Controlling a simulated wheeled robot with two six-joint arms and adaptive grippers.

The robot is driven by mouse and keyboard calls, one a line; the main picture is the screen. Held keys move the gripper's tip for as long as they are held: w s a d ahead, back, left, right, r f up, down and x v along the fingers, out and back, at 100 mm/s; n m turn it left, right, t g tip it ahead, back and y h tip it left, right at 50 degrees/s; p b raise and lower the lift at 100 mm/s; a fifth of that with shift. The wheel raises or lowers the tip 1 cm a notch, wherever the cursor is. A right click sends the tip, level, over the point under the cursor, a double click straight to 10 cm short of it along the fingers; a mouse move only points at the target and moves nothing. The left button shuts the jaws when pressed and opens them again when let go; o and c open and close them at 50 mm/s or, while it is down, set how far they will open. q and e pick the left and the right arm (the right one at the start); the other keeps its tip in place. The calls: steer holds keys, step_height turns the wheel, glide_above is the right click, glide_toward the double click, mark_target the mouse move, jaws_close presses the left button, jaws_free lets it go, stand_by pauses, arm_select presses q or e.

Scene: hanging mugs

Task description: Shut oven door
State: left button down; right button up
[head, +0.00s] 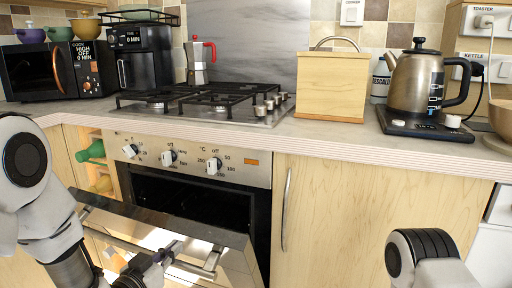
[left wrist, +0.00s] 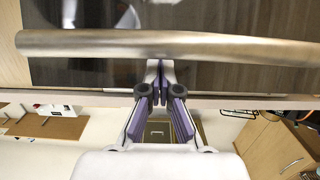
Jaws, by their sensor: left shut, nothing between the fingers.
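The oven door (head: 215,238) is partly open and tilts out toward me, with the dark oven cavity (head: 190,202) showing above it. A metal handle bar (head: 125,243) runs across the door's outer side. My left gripper (head: 174,250) is at the door near the handle. In the left wrist view the handle bar (left wrist: 90,46) crosses the picture just beyond my left gripper (left wrist: 159,72), whose fingers are shut and empty. I cannot tell whether the fingertips touch the bar or the door. My right gripper is out of view.
A countertop (head: 240,133) runs above the oven with a gas hob (head: 215,102), wooden box (head: 333,85), kettle (head: 415,82) and microwave (head: 50,70). The oven knobs (head: 168,157) stick out above the door. A bottle rack with a green bottle (head: 92,151) is left of the oven; a closed cupboard (head: 370,215) is right.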

mark_target(179, 236)
arm_select(q)
steer(key=shift+w, duration=0.1)
stand_by(0.4)
steer(key=shift+w+d+r, duration=0.15)
steer(key=shift+w, duration=0.1)
steer(key=shift+w+r+p, duration=0.1)
steer(key=shift+p, duration=0.2)
steer(key=shift+w+d+r+p, duration=0.2)
steer(key=shift+w+p, duration=0.1)
steer(key=shift+w, duration=0.2)
steer(key=shift+w+d+r+p, duration=0.15)
steer(key=shift+w+r+p, duration=0.1)
steer(key=shift+w, duration=0.2)
steer(key=shift+w+d+r+p, duration=0.2)
steer(key=shift+w+p, duration=0.1)
steer(key=shift+w, duration=0.2)
steer(key=shift+f, duration=0.1)
steer(key=v, duration=0.7)
steer(key=shift+s, duration=0.1)
